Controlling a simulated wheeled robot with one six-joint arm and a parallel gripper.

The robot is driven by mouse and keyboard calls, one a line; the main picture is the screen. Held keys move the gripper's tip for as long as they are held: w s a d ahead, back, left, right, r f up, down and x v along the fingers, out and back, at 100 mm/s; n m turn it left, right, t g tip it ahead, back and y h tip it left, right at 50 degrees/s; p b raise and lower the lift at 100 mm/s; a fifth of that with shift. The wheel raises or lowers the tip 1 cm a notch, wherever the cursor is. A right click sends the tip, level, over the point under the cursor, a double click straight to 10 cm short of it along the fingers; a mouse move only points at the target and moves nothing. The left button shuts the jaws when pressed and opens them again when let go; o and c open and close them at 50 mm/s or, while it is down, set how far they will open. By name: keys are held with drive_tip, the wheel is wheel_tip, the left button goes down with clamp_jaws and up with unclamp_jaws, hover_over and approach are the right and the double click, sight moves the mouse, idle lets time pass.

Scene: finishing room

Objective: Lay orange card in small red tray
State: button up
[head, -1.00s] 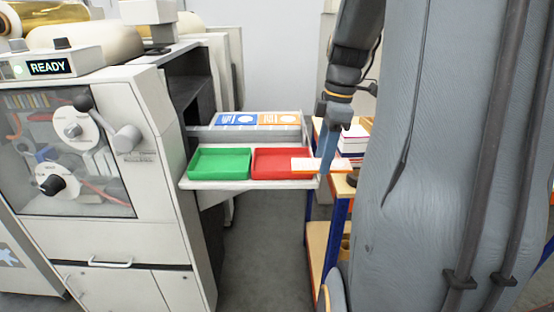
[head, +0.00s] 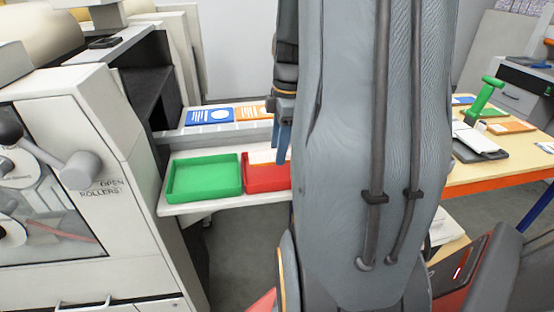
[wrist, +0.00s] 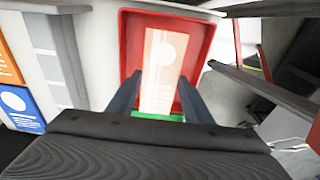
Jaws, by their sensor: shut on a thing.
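The small red tray (head: 262,186) sits right of the green tray on a pale shelf; my arm hides its right part. In the wrist view the red tray (wrist: 207,40) lies beneath the orange card (wrist: 160,78), which is pale orange and white with a white circle. My gripper (wrist: 159,98) is shut on the card, one finger at each side. The card appears within the tray's outline; I cannot tell whether it touches the floor. In the head view my gripper (head: 283,150) is at the tray, and only a pale strip of the card (head: 262,157) shows.
The green tray (head: 204,179) is beside the red one. Behind them, a blue card (head: 208,116) and another orange card (head: 255,112) lie in a rack. A large machine (head: 60,180) stands left. A table (head: 470,178) with several cards and a green-handled tool (head: 486,97) is right.

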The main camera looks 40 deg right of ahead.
sight(278, 172)
drive_tip(key=shift+f+p, duration=0.45)
drive_tip(key=shift+f, duration=2)
drive_tip(key=shift+f, duration=0.15)
drive_tip(key=o, duration=1)
drive_tip(key=r, duration=0.4)
drive_tip(key=r+b, duration=0.1)
drive_tip(key=r, duration=0.3)
drive_tip(key=s+d+r, duration=0.1)
drive_tip(key=r, duration=0.3)
drive_tip(key=shift+d+r+b, duration=0.1)
drive_tip(key=shift+r+b, duration=0.05)
drive_tip(key=shift+b, duration=0.2)
drive_tip(key=shift+w, duration=0.1)
